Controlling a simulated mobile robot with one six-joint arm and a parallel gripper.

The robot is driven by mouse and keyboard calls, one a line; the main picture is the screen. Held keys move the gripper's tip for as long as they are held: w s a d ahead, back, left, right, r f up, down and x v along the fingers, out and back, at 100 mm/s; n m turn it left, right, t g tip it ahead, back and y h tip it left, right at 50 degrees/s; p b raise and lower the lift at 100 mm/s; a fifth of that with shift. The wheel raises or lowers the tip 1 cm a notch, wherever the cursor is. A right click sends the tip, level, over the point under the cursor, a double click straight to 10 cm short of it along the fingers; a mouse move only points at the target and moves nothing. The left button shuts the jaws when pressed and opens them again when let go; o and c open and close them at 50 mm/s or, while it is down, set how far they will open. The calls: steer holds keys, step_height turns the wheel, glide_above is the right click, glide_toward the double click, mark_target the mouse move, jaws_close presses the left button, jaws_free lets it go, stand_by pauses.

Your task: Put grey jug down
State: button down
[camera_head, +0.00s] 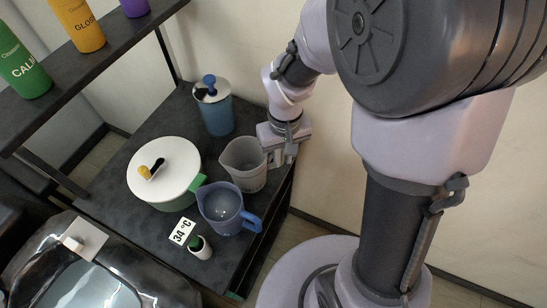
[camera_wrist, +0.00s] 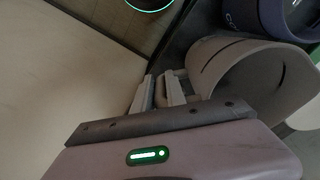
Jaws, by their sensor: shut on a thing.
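The grey jug (camera_head: 243,165), translucent and open at the top, is at the right part of the dark tabletop (camera_head: 150,140) in the head view. My gripper (camera_head: 284,154) is at its right side, shut on it, apparently at the handle, which is mostly hidden by the fingers. In the wrist view my gripper's fingers (camera_wrist: 165,94) meet the near side of the grey jug (camera_wrist: 225,68). I cannot tell whether its base touches the tabletop.
A blue jug (camera_head: 222,207) stands just in front of the grey jug. A white-lidded green pot (camera_head: 165,171) is to its left, a blue canister (camera_head: 214,108) behind. A shelf (camera_head: 98,50) with bottles overhangs upper left.

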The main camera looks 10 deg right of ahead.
mark_target(282, 165)
steer(key=shift+f+b, duration=0.35)
steer(key=shift+f, duration=1.25)
steer(key=shift+f, duration=0.15)
steer(key=c, duration=1.4)
jaws_free()
steer(key=shift+w, duration=0.1)
steer(key=shift+o, duration=0.2)
